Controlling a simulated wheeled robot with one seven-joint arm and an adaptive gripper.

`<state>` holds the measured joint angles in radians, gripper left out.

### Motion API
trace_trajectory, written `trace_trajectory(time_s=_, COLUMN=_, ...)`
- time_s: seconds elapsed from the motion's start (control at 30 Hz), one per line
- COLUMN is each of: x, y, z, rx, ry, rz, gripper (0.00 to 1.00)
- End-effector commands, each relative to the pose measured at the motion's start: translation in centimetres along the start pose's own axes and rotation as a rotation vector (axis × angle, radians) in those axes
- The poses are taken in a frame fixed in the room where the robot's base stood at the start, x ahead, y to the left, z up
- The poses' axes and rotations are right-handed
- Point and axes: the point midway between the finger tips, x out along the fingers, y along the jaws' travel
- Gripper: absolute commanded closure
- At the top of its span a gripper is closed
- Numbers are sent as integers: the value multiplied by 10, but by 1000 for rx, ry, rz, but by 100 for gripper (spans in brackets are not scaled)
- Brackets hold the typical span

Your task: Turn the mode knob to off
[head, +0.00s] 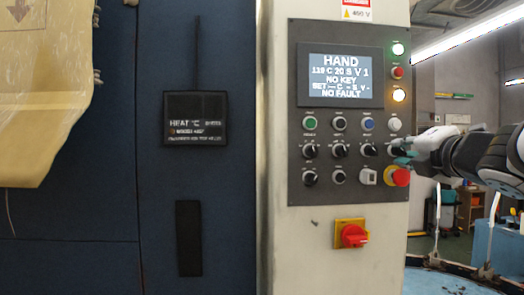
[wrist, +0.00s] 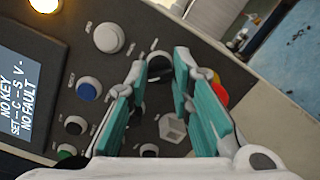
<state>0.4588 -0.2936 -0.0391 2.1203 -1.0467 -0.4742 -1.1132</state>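The control panel (head: 349,108) has several black knobs, and their labels are too small to read, so I cannot tell by label which is the mode knob. My gripper (head: 398,148) is at the panel's right edge, at the right end of the upper knob row. In the wrist view my gripper (wrist: 159,70) has its teal-padded fingers spread on either side of that knob, with slight gaps. The knob's pointer direction is unclear.
The screen (head: 339,75) reads HAND, NO KEY and NO FAULT. A blue button (wrist: 88,88), a white button (wrist: 108,38) and a white key switch (wrist: 173,128) are close by. A red emergency stop (head: 398,177) sits just below my gripper. A red switch (head: 353,236) is lower down.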

Motion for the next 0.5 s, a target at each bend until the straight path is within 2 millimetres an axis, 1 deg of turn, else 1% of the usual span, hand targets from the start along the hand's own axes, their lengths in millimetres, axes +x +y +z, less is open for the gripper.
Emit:
trace_trajectory(time_s=0.03, x=0, y=0, z=0, rx=0, ry=0, rz=0, gripper=97)
trace_trajectory(time_s=0.07, x=0, y=0, z=0, rx=0, ry=0, rz=0, gripper=100)
trace_trajectory(time_s=0.33, x=0, y=0, z=0, rx=11, ry=1, rz=-2, gripper=100)
trace_trajectory(time_s=0.5, x=-1, y=0, z=1, rx=64, ry=3, rz=-7, gripper=100)
